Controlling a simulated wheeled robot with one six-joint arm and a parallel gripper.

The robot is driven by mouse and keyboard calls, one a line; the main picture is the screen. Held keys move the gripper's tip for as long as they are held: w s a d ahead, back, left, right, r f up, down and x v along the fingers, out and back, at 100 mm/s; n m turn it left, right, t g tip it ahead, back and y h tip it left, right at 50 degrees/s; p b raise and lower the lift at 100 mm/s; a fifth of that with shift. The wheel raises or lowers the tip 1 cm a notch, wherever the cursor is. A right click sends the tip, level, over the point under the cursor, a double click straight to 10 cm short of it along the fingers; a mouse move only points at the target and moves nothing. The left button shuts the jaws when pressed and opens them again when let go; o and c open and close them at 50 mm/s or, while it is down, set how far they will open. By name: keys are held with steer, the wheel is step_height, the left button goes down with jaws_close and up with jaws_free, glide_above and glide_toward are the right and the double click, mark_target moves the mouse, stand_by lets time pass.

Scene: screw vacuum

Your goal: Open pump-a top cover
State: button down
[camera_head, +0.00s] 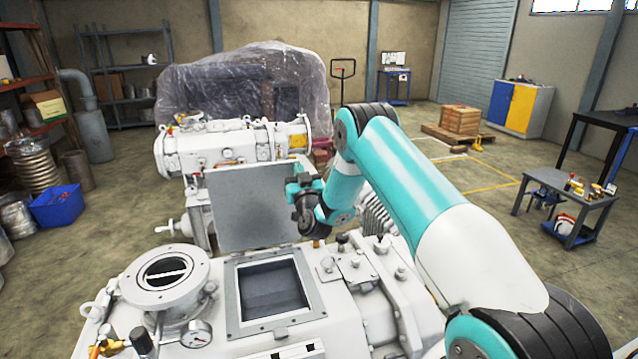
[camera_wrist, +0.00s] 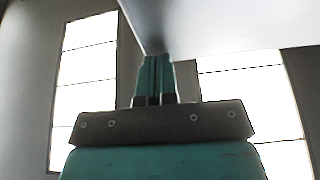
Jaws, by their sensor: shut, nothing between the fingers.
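The top cover (camera_head: 250,205) of the near white pump (camera_head: 345,305) is a flat grey plate. It stands raised, nearly upright, behind the rectangular opening (camera_head: 272,288), whose dark inside shows. My gripper (camera_head: 300,186) is at the plate's right edge. In the wrist view the teal fingers of my gripper (camera_wrist: 155,75) are together with nothing held between them. Their tips are close to or against a smooth grey surface, likely the cover (camera_wrist: 225,22), which fills the top of that view. I cannot tell whether they touch it.
A round flanged port (camera_head: 165,275) and a pressure gauge (camera_head: 196,334) are left of the opening. Fittings and a ribbed section lie to its right. Another white pump (camera_head: 235,145) stands behind the cover. Open floor lies to the right, before a small table (camera_head: 570,190).

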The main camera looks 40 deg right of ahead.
steer(key=w+p, duration=0.2)
steer(key=shift+w+d+r+p, duration=0.2)
steer(key=shift+d+p, duration=0.1)
steer(key=shift+p, duration=0.1)
steer(key=shift+d, duration=0.15)
